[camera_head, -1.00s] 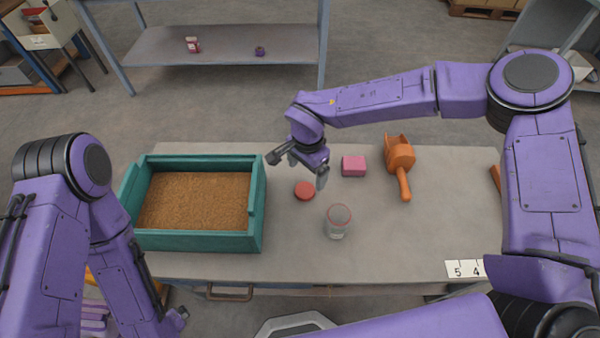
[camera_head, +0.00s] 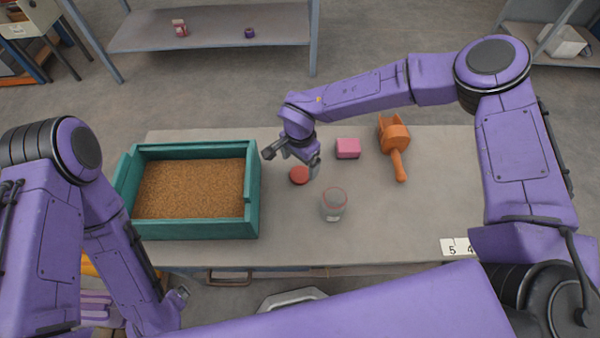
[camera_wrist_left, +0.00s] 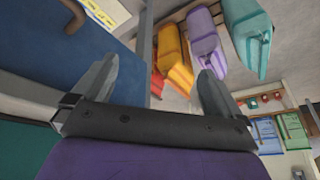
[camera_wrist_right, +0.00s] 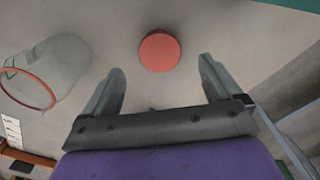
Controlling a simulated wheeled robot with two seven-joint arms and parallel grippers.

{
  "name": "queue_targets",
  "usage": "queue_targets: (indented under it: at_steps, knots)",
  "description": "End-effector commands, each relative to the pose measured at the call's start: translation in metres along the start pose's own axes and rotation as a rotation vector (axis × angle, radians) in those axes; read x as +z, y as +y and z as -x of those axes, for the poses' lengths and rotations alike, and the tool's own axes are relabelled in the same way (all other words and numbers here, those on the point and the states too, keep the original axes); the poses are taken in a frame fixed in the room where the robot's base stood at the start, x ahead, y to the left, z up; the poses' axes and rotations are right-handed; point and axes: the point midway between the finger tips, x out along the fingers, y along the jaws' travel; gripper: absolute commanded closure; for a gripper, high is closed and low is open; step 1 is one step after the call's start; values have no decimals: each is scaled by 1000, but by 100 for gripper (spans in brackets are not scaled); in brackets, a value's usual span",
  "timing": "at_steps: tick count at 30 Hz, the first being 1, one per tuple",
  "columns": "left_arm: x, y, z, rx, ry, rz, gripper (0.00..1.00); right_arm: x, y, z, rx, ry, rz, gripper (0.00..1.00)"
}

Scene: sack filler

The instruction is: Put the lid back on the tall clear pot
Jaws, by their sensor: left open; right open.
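The tall clear pot (camera_head: 334,207) stands upright on the table with a red ring at its open top. It also shows at the left of the right wrist view (camera_wrist_right: 48,72). A round red lid (camera_head: 299,175) lies flat on the table to its upper left, and it shows ahead of the fingertips in the right wrist view (camera_wrist_right: 159,51). My right gripper (camera_head: 292,163) is open and empty, above the table close to the lid, not touching it. My left gripper (camera_wrist_left: 155,75) is open and empty, away from the pot and lid, low beside the table.
A teal tray (camera_head: 254,205) of brown grain stands left of the lid. A pink block (camera_head: 347,148) and an orange scoop (camera_head: 395,140) lie at the back right. A number card (camera_head: 457,247) is at the front right edge. The table right of the pot is clear.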

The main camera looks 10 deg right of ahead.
Motion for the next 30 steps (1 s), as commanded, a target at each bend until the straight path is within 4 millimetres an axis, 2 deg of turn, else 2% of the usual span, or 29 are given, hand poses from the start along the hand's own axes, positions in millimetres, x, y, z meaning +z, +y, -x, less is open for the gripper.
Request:
queue_targets:
  at_steps: [7,11,16,26,27,29,30]
  knots:
    - [-2,0,5,0,0,0,0,0,1,-5,3,-1,1,8]
    - [-7,-1,16,0,0,0,0,1,2,-25,4,-1,2,8]
    - [-8,-2,19,0,0,0,0,0,1,-49,2,0,1,8]
    - [-7,-2,18,0,0,0,0,0,1,-52,0,0,1,8]
    - [-7,-2,18,0,0,0,0,0,1,-52,0,0,1,11]
    - [-7,-2,18,0,0,0,0,0,1,-52,0,0,1,30]
    - [-7,-2,18,0,0,0,0,0,1,-52,0,0,1,43]
